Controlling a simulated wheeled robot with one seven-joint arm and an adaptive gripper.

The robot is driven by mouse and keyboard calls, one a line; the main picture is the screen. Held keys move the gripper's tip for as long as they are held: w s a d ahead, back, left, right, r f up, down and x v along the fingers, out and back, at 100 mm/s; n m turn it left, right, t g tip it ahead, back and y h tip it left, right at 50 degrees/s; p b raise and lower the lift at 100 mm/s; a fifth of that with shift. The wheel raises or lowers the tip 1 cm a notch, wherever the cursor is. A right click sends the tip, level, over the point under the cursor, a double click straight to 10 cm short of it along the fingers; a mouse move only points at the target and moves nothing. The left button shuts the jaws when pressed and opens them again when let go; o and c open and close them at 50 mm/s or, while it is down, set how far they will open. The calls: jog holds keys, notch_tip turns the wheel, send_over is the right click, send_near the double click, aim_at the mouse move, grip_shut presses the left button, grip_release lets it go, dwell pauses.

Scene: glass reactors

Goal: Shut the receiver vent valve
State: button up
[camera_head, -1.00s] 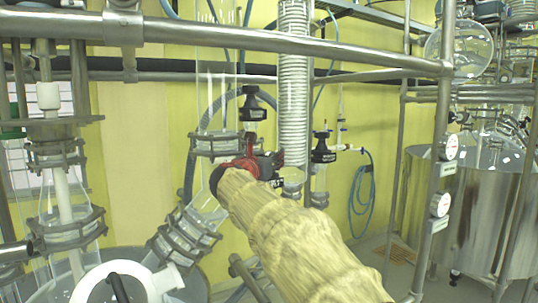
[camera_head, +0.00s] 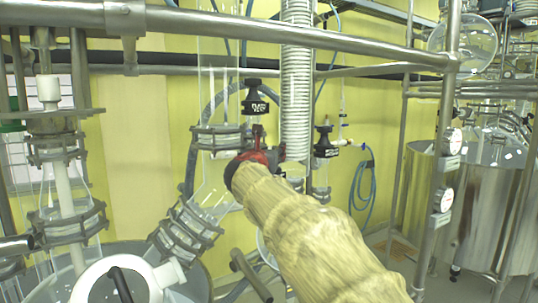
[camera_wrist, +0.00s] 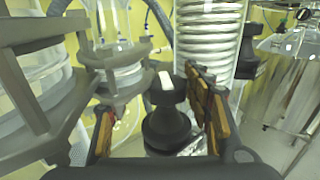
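In the wrist view a black valve knob (camera_wrist: 166,125) with a white mark on top stands between the two fingers of my gripper (camera_wrist: 157,122). The fingers are apart, with gaps visible beside the knob, so the gripper is open. In the head view my gripper (camera_head: 264,156), with red parts, is in front of the glassware. A black labelled valve (camera_head: 254,97) is just above it, and another black labelled valve (camera_head: 325,141) is to its right. I cannot read the labels, nor tell which head-view valve matches the knob between my fingers; my arm hides the area below.
A clamped glass flange (camera_wrist: 118,80) is close on the left in the wrist view, and a coiled condenser (camera_wrist: 207,35) is on the right. In the head view a metal rail (camera_head: 250,30) crosses above my arm. Steel tanks (camera_head: 490,200) stand at the right.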

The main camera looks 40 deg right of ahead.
jog(key=shift+s+d+n+t+y, duration=0.25)
jog(key=shift+s+n+t+y, duration=0.1)
jog(key=shift+n+t+y, duration=0.45)
jog(key=n+t+y, duration=0.2)
jog(key=n+t+y+b, duration=0.1)
jog(key=y, duration=0.2)
jog(key=shift+f+n+t+b, duration=0.15)
jog(key=shift+n+t+b, duration=0.15)
jog(key=shift+n+t, duration=0.1)
jog(key=shift+n+t+y, duration=0.3)
jog(key=shift+n+y, duration=0.2)
jog(key=shift+y, duration=0.2)
jog(key=shift+a, duration=0.1)
jog(key=shift+c, duration=0.5)
jog(key=c, duration=0.7)
jog(key=shift+c, duration=0.8)
jog(key=shift+w, duration=0.1)
